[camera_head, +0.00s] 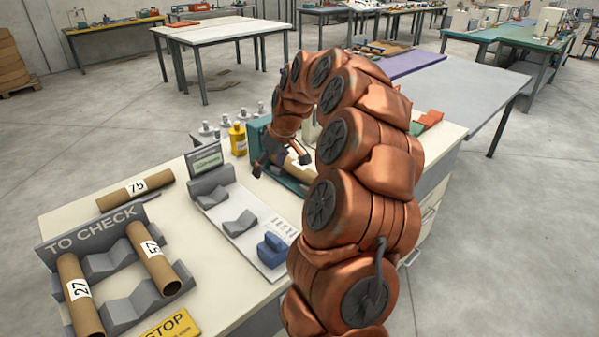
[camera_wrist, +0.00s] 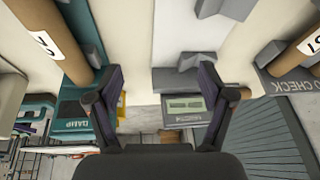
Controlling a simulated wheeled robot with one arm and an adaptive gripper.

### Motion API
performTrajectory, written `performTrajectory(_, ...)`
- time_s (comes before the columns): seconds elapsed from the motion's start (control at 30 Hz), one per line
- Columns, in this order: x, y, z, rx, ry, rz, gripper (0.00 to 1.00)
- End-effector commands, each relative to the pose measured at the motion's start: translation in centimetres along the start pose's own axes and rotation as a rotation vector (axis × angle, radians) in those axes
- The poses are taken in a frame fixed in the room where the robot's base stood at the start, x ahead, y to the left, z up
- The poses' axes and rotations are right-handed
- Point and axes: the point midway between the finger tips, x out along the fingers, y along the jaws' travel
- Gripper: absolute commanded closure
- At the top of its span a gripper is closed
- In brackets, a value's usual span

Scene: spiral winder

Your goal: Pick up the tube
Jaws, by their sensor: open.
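Several brown cardboard tubes are in view; the task does not say which one is meant. One tube (camera_head: 298,161) lies in a teal holder, partly hidden behind my gripper, and shows at the upper left of the wrist view (camera_wrist: 62,45). Tube 27 (camera_head: 78,296) and tube 57 (camera_head: 152,258) rest in the grey TO CHECK rack (camera_head: 125,308). Tube 75 (camera_head: 134,190) lies on the table behind that rack. My gripper (camera_head: 280,163) is above the table near the teal holder. In the wrist view (camera_wrist: 165,95) its fingers are apart with nothing between them.
A grey scale with a display (camera_head: 205,158) and a white board (camera_head: 245,232) with grey cradles stand mid-table. A blue object (camera_head: 273,250) sits on the board. A yellow bottle (camera_head: 238,139) and small weights stand behind. A yellow STOP sign (camera_head: 174,325) is in front.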

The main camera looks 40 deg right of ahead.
Motion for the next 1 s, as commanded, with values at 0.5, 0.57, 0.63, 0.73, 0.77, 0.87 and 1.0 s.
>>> performTrajectory(0.5, 1.9, 14.5, 3.7, 0.082, 0.038, 0.126, 0.19)
performTrajectory(0.57, 2.3, 14.6, 3.7, 0.083, 0.037, 0.126, 0.19)
performTrajectory(0.63, 2.9, 14.7, 3.7, 0.082, 0.036, 0.124, 0.19)
performTrajectory(0.73, 3.9, 14.8, 3.6, 0.082, 0.036, 0.125, 0.19)
performTrajectory(0.77, 4.1, 14.8, 3.6, 0.083, 0.037, 0.126, 0.19)
performTrajectory(0.87, 4.4, 14.9, 3.6, 0.083, 0.038, 0.126, 0.19)
performTrajectory(1.0, 5.1, 15.2, 3.5, 0.083, 0.037, 0.125, 0.19)
